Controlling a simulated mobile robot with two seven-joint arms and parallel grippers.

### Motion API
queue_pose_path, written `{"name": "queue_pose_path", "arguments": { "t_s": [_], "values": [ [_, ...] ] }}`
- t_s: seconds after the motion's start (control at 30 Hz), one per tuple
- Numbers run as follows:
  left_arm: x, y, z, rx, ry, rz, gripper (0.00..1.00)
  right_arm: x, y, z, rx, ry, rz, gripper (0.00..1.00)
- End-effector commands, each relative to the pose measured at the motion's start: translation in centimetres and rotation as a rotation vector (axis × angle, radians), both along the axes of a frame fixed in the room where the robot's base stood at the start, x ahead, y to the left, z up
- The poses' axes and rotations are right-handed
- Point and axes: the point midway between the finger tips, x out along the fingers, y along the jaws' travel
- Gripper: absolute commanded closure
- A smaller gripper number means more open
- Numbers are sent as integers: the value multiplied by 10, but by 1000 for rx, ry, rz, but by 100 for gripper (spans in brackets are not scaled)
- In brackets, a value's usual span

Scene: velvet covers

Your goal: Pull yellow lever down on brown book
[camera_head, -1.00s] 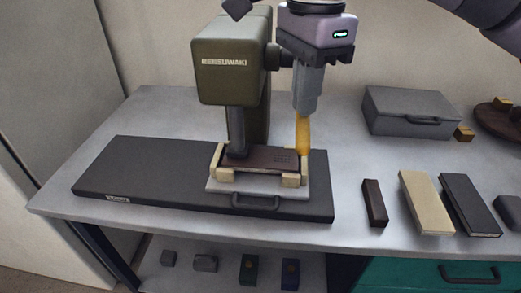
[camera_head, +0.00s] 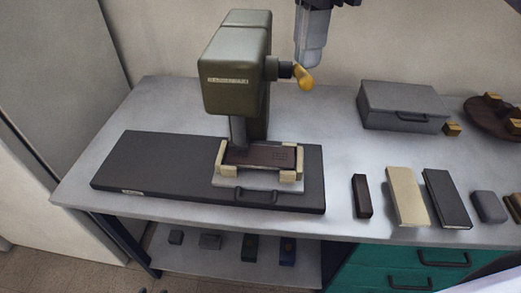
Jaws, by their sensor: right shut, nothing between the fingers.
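The olive-green press (camera_head: 238,65) stands on a dark base board (camera_head: 150,168) on the table. Its yellow lever (camera_head: 304,78) sticks out at the right side of the head, looking short and pointing toward me and slightly down. The brown book (camera_head: 262,156) lies flat in a cream-cornered holder (camera_head: 222,165) under the press. The ram (camera_head: 238,130) comes down over the book's left part; I cannot tell whether it touches. My right gripper (camera_head: 312,64) is shut and empty, just above the lever, its upper part cut off by the frame top. My left gripper is not in view.
A grey case (camera_head: 400,105) and a round brown stand (camera_head: 488,116) are at the back right. Dark (camera_head: 447,198) and cream (camera_head: 406,196) covers and a dark bar (camera_head: 362,196) lie at the front right. Small blocks sit on the lower shelf (camera_head: 218,260). The table's left end is clear.

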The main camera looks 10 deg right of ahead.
Motion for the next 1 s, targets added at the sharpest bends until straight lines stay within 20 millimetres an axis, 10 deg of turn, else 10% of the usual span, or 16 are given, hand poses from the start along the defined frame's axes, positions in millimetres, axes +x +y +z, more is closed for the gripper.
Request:
{"name": "queue_pose_path", "arguments": {
  "t_s": [1.0],
  "values": [
    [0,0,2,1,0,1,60,0,0,43,0,0,0,100]
  ]
}}
